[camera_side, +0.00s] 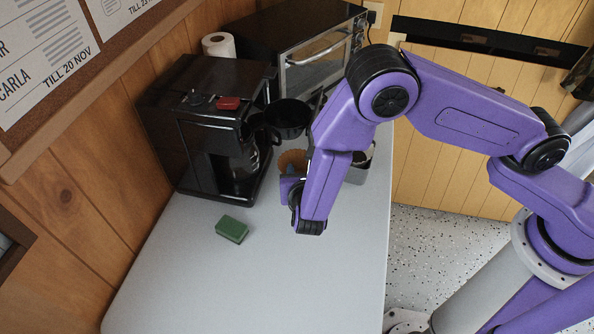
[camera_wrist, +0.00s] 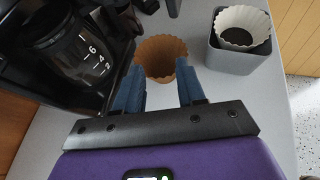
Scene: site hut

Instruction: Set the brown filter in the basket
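The brown filter (camera_side: 292,160) is a fluted paper cup on the counter, right of the coffee maker, partly hidden by my arm. In the wrist view the brown filter (camera_wrist: 162,52) is just ahead of my fingertips, its lower sides overlapped by them. My gripper (camera_wrist: 160,72) has its two blue fingers apart, with nothing visibly clamped; I cannot tell whether they touch the filter. In the side view my gripper (camera_side: 287,186) is low over the counter, partly hidden. The black basket (camera_side: 288,118) juts out at the coffee maker's right side, above and behind the filter.
The black coffee maker (camera_side: 205,120) holds a glass carafe (camera_wrist: 80,55). A green sponge (camera_side: 232,228) lies in front.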

